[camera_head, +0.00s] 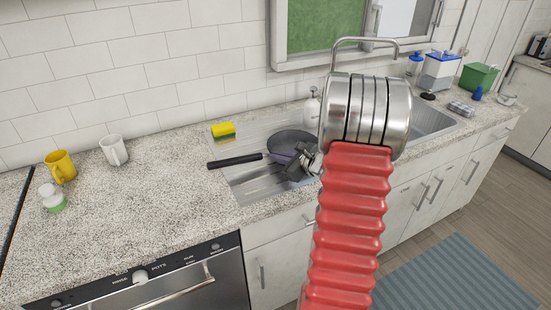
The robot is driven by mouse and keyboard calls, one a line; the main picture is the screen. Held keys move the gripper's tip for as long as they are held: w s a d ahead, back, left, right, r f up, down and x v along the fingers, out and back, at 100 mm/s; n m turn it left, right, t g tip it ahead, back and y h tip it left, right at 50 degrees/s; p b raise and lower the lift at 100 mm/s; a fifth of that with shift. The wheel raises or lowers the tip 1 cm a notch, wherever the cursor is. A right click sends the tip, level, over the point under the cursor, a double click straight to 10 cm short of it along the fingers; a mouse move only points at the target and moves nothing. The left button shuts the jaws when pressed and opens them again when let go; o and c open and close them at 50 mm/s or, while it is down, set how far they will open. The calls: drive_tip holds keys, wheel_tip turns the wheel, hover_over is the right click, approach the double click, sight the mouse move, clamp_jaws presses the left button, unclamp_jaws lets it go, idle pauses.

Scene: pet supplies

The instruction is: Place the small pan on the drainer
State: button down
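The small dark pan (291,140) is in the middle of the view, over or on the metal drainer (257,187) at the left of the sink. Its black handle (235,161) points left, toward the counter. My gripper (297,166) is at the pan's near right side, close to its rim. My arm partly hides the gripper, so I cannot tell whether its fingers are open or closed on the pan. I also cannot tell whether the pan touches the drainer.
A yellow and green sponge (223,130) lies behind the drainer. A white mug (114,150), a yellow mug (61,166) and a small white-green container (51,197) stand at the left. The sink basin (430,121) is to the right. The left counter has free room.

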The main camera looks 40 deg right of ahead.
drive_tip(key=c, duration=2)
unclamp_jaws()
drive_tip(key=v, duration=1.1)
drive_tip(key=shift+w+r, duration=0.1)
drive_tip(key=shift+s+a+r, duration=0.1)
drive_tip(key=shift+s+r, duration=0.05)
drive_tip(key=shift+s, duration=0.4)
